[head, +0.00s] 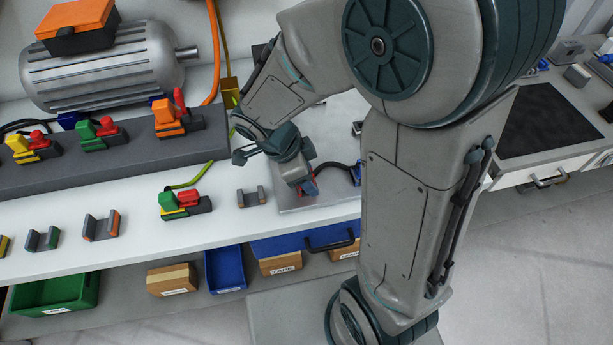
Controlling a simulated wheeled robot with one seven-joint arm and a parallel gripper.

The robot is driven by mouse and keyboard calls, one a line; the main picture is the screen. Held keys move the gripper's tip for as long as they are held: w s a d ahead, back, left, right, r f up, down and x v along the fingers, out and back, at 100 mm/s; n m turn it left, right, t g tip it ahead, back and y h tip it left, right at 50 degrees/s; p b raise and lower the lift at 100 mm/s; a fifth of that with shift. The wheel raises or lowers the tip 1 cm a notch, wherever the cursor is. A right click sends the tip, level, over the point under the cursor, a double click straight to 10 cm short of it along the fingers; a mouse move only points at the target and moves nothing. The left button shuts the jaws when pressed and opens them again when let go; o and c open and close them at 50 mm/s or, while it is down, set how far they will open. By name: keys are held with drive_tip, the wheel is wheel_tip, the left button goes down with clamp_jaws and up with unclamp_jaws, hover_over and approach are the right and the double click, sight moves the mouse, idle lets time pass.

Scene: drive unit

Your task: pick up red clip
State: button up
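My gripper (306,186) points down over a grey plate (330,199) on the white bench. Small blue and red patches show at its fingertips. I cannot tell whether they belong to the fingers or to something between them, nor whether the fingers are open or shut. I cannot single out a red clip for sure. A grey U-shaped clip (251,197) with a dull reddish side lies just left of the plate. Another U-shaped clip (101,226) with orange-red sides lies further left. A green and yellow connector (182,205) with a red part stands between them.
A green-sided clip (42,240) lies at left. A dark grey rail (60,174) behind carries coloured connectors, with a large motor (103,65) beyond. Bins and boxes sit below the bench edge. My arm hides the bench's right part.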

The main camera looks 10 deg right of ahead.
clamp_jaws()
drive_tip(key=shift+r, duration=0.2)
drive_tip(key=shift+w+r, duration=0.1)
drive_tip(key=shift+r, duration=0.55)
wheel_tip(320, 180, up, 3)
drive_tip(key=shift+d+f+b, duration=0.1)
drive_tip(key=shift+d+b, duration=0.05)
drive_tip(key=shift+b, duration=0.15)
drive_tip(key=s+d+r, duration=0.2)
drive_tip(key=d+r, duration=0.1)
drive_tip(key=d, duration=0.2)
drive_tip(key=s+d+r+b, duration=0.1)
drive_tip(key=s+d+r, duration=0.1)
drive_tip(key=d, duration=0.3)
drive_tip(key=shift+s+d+r, duration=0.25)
drive_tip(key=shift+s+r, duration=0.1)
drive_tip(key=shift+r, duration=0.45)
